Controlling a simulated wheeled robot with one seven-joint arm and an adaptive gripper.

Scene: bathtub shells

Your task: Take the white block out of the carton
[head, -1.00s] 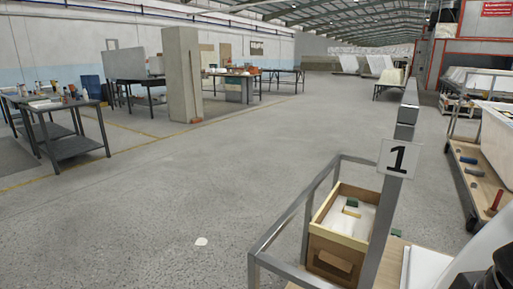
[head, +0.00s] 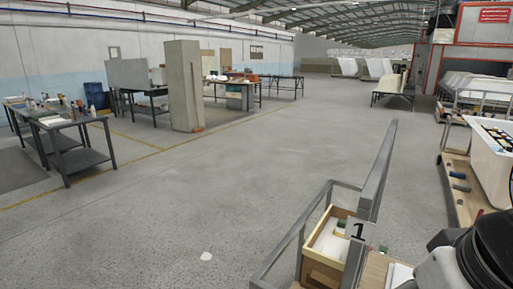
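The carton (head: 318,275) is a tan open-topped box at the lower right of the head view, standing behind grey metal rails. Inside it I see a pale, whitish filling with small green blocks (head: 342,223) on it. I cannot pick out the white block for sure against this pale inside. My gripper is out of the picture; only a white and black part of my arm shows at the lower right corner.
A loaded trolley (head: 457,200) stands at the right. The floor to the left is open, with work tables (head: 78,127) far off.

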